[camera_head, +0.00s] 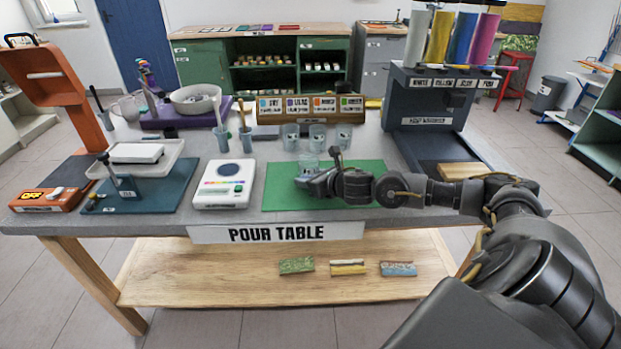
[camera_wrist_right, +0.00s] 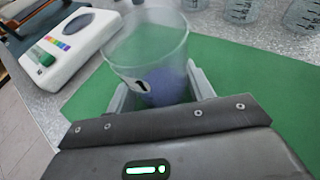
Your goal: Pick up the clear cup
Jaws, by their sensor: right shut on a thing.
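A clear cup (camera_head: 308,161) is over the green mat (camera_head: 282,196) on the pour table. In the right wrist view the clear cup (camera_wrist_right: 150,50) looks upright, with a dark mark on its side and something bluish-purple in its lower part. My right gripper (camera_head: 308,176) is shut around the lower part of the cup, one finger on each side; the fingers also show in the right wrist view (camera_wrist_right: 160,92). I cannot tell whether the cup's base touches the mat. My left gripper is not in view.
Several other clear cups (camera_head: 317,136) stand behind the mat. A white scale (camera_head: 224,184) sits left of the mat. A dark dispenser (camera_head: 430,110) with coloured tubes stands at the right. A labelled rack (camera_head: 310,108) stands at the back.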

